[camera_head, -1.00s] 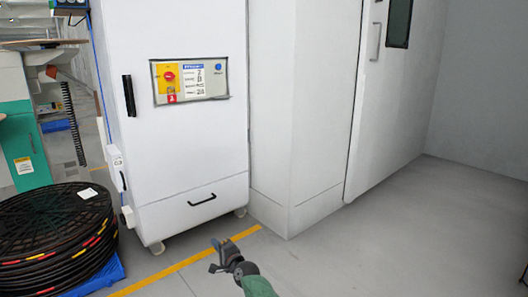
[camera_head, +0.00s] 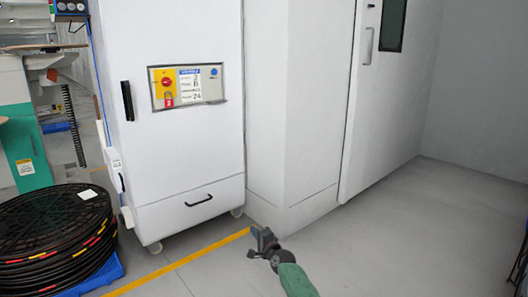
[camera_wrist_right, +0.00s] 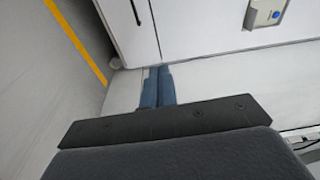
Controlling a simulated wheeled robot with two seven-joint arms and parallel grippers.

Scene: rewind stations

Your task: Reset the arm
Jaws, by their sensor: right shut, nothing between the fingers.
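My right gripper (camera_head: 264,240) shows low in the middle of the head view, at the end of my green arm. It is over the grey floor, in front of the foot of the white wall column, and it holds nothing. In the right wrist view its two blue-grey fingers (camera_wrist_right: 157,88) lie side by side, closed together. My left gripper is not in view.
A white cabinet (camera_head: 175,120) on casters has a panel with a red knob (camera_head: 166,81). A stack of black reels (camera_head: 55,235) stands on a blue base at left. A yellow line (camera_head: 185,262) crosses the floor. Open floor (camera_head: 420,230) lies at right.

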